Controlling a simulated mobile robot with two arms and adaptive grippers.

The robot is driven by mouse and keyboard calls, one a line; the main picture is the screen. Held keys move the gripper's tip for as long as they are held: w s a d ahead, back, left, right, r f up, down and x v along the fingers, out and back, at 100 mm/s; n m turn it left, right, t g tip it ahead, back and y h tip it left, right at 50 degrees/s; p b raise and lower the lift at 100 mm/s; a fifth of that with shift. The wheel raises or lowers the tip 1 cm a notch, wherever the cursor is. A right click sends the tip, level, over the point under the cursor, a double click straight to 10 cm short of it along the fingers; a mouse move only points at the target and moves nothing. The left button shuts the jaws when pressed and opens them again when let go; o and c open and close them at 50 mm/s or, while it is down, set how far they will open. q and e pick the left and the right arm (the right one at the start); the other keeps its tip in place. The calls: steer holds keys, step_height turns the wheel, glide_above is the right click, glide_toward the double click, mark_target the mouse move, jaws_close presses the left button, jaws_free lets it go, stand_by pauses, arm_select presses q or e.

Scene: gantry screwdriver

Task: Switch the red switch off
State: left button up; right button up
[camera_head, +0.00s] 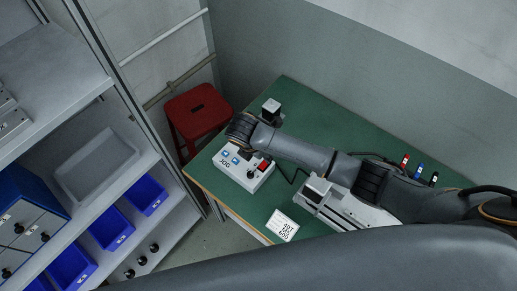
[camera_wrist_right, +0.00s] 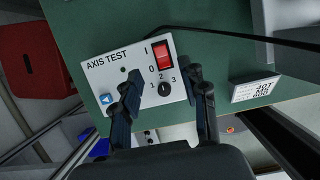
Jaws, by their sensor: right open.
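The red switch (camera_wrist_right: 163,55) is a rocker on the white control box (camera_wrist_right: 110,72) marked AXIS TEST, with I above and 0 below it in the right wrist view. I cannot tell which side is pressed. In the head view the red switch (camera_head: 264,166) shows on the control box (camera_head: 232,173), partly under my right arm. My right gripper (camera_wrist_right: 164,82) is open and empty. Its fingers lie either side of the lower part of the panel in the right wrist view; contact cannot be told. My left gripper is out of view.
A numbered knob (camera_wrist_right: 164,88) sits below the switch. A code card (camera_head: 282,225) lies on the green table (camera_head: 300,105). A red stool (camera_head: 198,112) stands behind the table's left side. Shelves with blue bins (camera_head: 112,228) are at the left.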

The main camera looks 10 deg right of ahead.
steer(key=shift+v, duration=2.1)
